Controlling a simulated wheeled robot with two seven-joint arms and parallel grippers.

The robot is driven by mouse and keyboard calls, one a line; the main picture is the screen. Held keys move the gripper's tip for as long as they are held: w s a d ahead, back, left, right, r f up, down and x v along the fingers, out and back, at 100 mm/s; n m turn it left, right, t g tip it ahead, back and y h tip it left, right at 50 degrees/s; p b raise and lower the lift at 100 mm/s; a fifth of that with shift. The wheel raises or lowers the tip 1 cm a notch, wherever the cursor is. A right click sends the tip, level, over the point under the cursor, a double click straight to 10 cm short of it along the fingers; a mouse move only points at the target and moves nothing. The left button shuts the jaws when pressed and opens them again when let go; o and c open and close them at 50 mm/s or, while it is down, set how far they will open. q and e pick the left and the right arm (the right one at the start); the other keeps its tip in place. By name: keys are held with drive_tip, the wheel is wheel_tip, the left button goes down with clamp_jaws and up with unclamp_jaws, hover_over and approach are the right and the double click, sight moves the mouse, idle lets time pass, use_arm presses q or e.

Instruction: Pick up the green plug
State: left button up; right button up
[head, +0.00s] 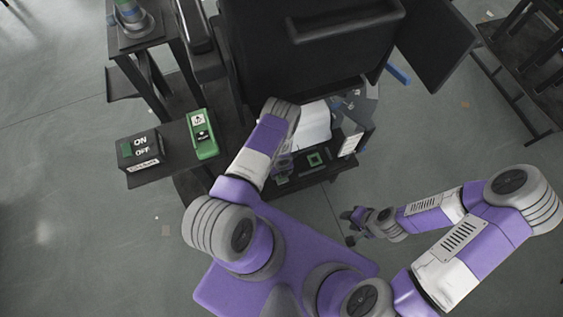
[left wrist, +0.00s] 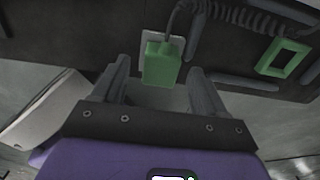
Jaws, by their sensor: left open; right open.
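The green plug (left wrist: 161,65) shows in the left wrist view as a small green block with a dark coiled cord at its top, against a pale plate on a dark panel. My left gripper (left wrist: 160,72) is open, with one finger on each side of the plug; I cannot tell whether either finger touches it. In the head view my left arm covers most of this spot, and I cannot make out the plug clearly. My right gripper (head: 354,222) is open and empty, low over the floor, right of the dark bench.
A green square frame (left wrist: 283,58) sits on the panel, right of the plug; it also shows in the head view (head: 315,159). An ON/OFF box (head: 140,152) and a green device (head: 202,136) stand on the left. A large dark machine (head: 300,60) rises behind.

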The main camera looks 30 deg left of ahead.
use_arm(q)
wheel_tip(320, 180, down, 2)
drive_tip(key=shift+f, duration=0.1)
drive_tip(key=c, duration=1)
wheel_tip(320, 180, up, 9)
drive_tip(key=p, duration=0.3)
drive_tip(key=shift+r, duration=0.55)
